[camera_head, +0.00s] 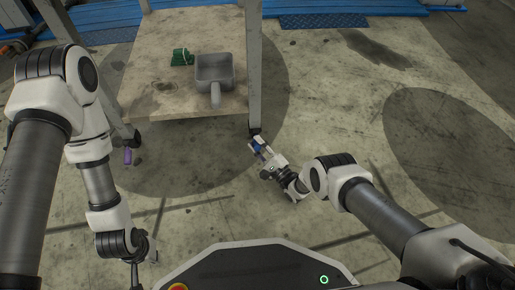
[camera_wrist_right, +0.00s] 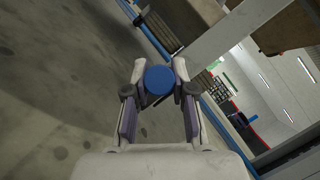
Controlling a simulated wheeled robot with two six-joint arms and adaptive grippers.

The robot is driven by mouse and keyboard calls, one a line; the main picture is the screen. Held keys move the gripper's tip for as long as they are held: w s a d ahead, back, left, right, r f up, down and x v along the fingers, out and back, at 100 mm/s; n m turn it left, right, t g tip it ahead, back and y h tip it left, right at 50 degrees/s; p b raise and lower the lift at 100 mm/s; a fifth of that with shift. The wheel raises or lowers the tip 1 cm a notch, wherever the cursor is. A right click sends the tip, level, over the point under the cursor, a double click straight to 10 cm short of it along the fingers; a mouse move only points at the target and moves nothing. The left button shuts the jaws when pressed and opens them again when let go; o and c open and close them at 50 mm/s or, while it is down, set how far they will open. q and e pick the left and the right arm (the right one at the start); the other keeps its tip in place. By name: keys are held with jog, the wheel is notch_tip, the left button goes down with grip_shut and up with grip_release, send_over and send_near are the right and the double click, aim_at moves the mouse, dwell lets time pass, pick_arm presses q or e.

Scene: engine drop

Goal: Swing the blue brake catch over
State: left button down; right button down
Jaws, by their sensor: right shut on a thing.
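The blue brake catch (camera_head: 257,148) is low at the foot of the cart's near right leg. In the right wrist view it shows as a round blue end (camera_wrist_right: 159,80) between the fingertips. My right gripper (camera_head: 259,149) reaches down to it, and in the wrist view its fingers (camera_wrist_right: 160,74) are closed in on both sides of the blue part. The fingers hide some of the catch in the head view. My left gripper (camera_head: 141,251) hangs at the lower left, far from the catch, and its jaw opening is unclear.
The cart (camera_head: 150,62) has a worn top carrying a grey scoop-like container (camera_head: 214,78) and a green item (camera_head: 181,57). A purple catch (camera_head: 128,156) is at its near left leg. The floor to the right is clear. Blue edging (camera_head: 400,10) runs along the back.

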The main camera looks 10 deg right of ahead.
jog(key=c, duration=0.9)
grip_release()
jog(key=shift+c, duration=0.2)
jog(key=v, duration=0.5)
jog(key=r+v, duration=0.1)
jog(key=v, duration=0.3)
jog(key=r+v, duration=0.1)
jog(key=v, duration=0.4)
jog(key=shift+s+d+r, duration=0.2)
jog(key=shift+s+d, duration=0.2)
jog(key=shift+s, duration=0.05)
